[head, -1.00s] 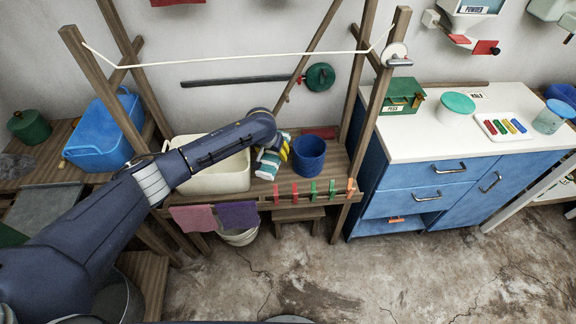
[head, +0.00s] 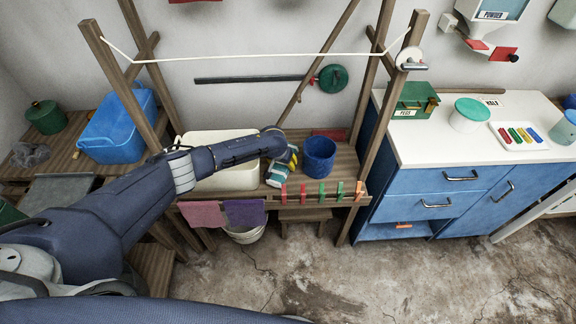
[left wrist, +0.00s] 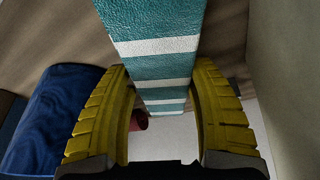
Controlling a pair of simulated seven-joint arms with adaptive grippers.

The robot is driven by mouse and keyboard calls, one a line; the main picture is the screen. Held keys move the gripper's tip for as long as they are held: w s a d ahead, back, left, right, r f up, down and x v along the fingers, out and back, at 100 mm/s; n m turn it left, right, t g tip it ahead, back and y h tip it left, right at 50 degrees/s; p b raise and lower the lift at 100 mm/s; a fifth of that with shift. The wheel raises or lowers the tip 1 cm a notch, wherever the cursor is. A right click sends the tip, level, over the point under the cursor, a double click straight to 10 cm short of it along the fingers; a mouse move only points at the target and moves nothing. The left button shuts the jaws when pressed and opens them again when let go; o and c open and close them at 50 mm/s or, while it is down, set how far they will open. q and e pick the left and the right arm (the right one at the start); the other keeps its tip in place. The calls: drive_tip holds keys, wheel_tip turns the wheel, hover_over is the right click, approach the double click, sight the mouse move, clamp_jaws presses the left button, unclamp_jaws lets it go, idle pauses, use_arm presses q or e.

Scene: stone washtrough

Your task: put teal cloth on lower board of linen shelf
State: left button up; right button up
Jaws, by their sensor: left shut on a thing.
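The teal cloth (head: 277,173), banded with white stripes, is a folded bundle at my left gripper (head: 291,158). In the left wrist view, the cloth (left wrist: 155,48) runs between the two yellow fingers of my left gripper (left wrist: 162,112), which is shut on it. In the head view the cloth appears over the wooden board of the rack, between a cream basin and a blue tub; whether it touches the board I cannot tell. I cannot make out which part is the linen shelf's lower board. My right gripper is not in view.
The cream basin (head: 228,180) stands left of the cloth and the dark blue tub (head: 319,157) right of it. Coloured pegs (head: 322,192) line the board's front edge (head: 300,206). A pink cloth (head: 202,214) and a purple cloth (head: 245,212) hang there. A blue cabinet (head: 420,182) stands right.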

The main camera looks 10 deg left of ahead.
use_arm(q)
drive_tip(key=shift+f, duration=0.85)
drive_tip(key=shift+f, duration=0.1)
drive_tip(key=o, duration=1.2)
drive_tip(key=shift+c, duration=0.2)
drive_tip(key=shift+v, duration=3.4)
drive_tip(key=shift+o, duration=0.7)
drive_tip(key=shift+s+r, duration=0.15)
drive_tip(key=shift+r, duration=0.25)
